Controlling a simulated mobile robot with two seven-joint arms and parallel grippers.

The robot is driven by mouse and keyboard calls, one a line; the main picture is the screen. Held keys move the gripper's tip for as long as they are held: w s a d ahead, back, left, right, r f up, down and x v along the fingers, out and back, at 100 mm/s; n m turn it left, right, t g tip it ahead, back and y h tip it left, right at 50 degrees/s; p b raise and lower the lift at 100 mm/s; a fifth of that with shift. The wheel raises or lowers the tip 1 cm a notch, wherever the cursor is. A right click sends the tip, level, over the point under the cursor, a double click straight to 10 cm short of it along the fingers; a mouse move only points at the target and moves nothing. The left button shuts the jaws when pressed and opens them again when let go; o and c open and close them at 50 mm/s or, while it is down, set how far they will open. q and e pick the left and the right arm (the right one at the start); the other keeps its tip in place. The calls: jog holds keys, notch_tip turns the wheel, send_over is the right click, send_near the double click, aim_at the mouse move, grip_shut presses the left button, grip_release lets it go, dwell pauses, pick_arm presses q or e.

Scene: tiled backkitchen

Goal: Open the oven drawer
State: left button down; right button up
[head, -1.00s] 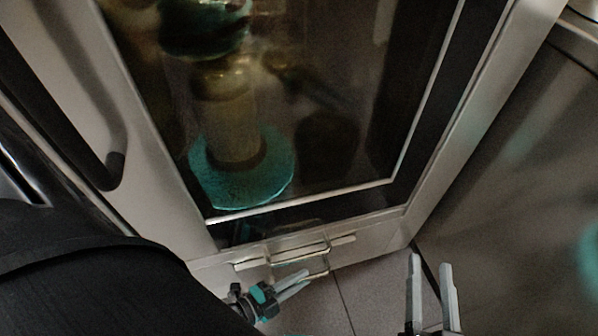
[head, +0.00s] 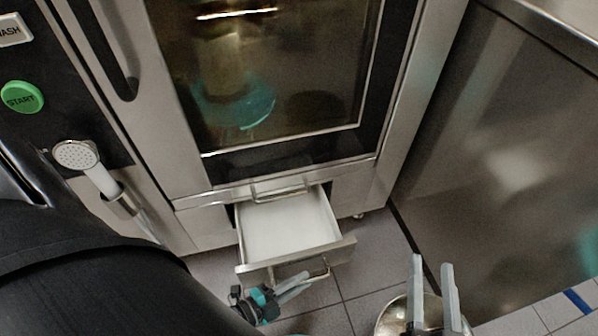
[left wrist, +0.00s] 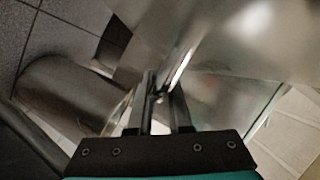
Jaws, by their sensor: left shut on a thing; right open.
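The oven drawer (head: 290,228) is pulled out below the glass oven door (head: 290,80), and its pale inside is empty. My left gripper (head: 300,283) is shut on the drawer handle (head: 325,268) at the drawer's front panel. In the left wrist view, the left fingers (left wrist: 160,98) meet close to a thin bright metal edge; the grip itself is partly dark. My right gripper (head: 432,262) is open and empty, to the right of the drawer, fingers pointing up in the picture.
A steel cabinet wall (head: 500,150) stands on the right. A hand shower (head: 85,162) and a green START button (head: 22,97) are on the left panel. A round metal object (head: 392,318) shows under the right gripper. Tiled floor (head: 365,265) is clear beside the drawer.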

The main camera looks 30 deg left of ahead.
pick_arm(q)
jog(key=shift+w+d, duration=0.1)
pick_arm(e)
jog(key=shift+a+f, duration=0.1)
jog(key=shift+f, duration=0.05)
pick_arm(q)
jog(key=c, duration=0.8)
grip_release()
jog(key=shift+c, duration=0.2)
